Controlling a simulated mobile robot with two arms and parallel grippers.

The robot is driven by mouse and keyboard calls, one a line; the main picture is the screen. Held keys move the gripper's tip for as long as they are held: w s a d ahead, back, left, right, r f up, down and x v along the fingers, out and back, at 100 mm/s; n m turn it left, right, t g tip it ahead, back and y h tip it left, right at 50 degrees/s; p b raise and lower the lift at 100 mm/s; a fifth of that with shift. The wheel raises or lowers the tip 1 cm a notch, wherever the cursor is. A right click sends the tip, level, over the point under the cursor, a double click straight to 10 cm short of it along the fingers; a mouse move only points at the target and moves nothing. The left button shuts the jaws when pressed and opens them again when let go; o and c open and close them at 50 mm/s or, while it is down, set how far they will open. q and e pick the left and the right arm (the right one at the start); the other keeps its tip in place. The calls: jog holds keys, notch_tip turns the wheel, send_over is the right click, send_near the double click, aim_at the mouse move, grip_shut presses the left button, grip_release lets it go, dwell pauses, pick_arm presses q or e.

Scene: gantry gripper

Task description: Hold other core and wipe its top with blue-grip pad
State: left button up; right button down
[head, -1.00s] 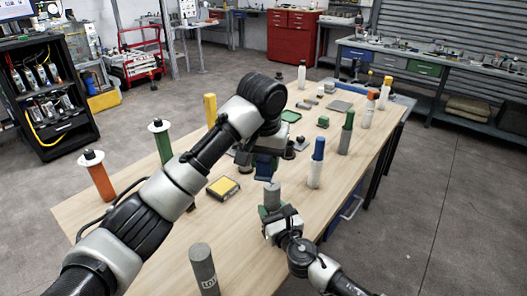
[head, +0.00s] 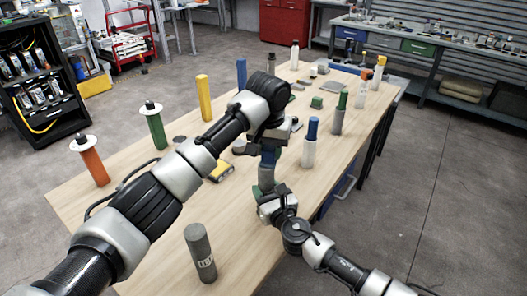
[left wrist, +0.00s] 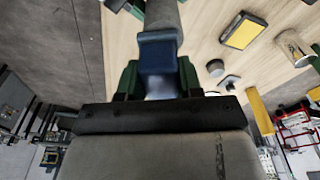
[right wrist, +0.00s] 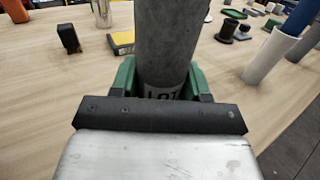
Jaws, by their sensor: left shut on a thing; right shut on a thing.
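My right gripper (right wrist: 165,85) is shut around a grey core (right wrist: 168,40) that bears a printed label, and the core stands upright. My left gripper (left wrist: 158,85) is shut on the blue grip (left wrist: 158,52) of the pad. In the head view the blue grip (head: 268,157) is directly above the held core (head: 266,178). The pad appears to meet the core's top, but the contact itself is hidden. A second grey core (head: 200,253) stands upright at the table's near end.
A yellow-topped block (head: 221,171) lies left of the grippers. Orange (head: 93,163), green (head: 157,130) and yellow (head: 205,98) cylinders stand along the left side. A white cylinder with a blue top (head: 310,148) stands to the right. The near table surface (head: 130,225) is mostly clear.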

pick_arm(q)
jog(key=shift+w+d, duration=0.45)
jog(key=shift+w, duration=0.1)
jog(key=shift+s+a+f, duration=0.15)
jog(key=shift+s+a, duration=0.85)
jog(key=shift+s, duration=0.25)
jog(key=shift+s+a, duration=0.75)
jog(key=shift+s, duration=0.25)
notch_tip(320, 180, up, 8)
jog(key=shift+r, duration=0.2)
pick_arm(e)
jog(key=shift+c, duration=2.3)
grip_release()
jog(key=shift+s, duration=0.15)
jog(key=v, duration=1.1)
jog(key=shift+s+d, duration=0.25)
jog(key=shift+s, duration=0.05)
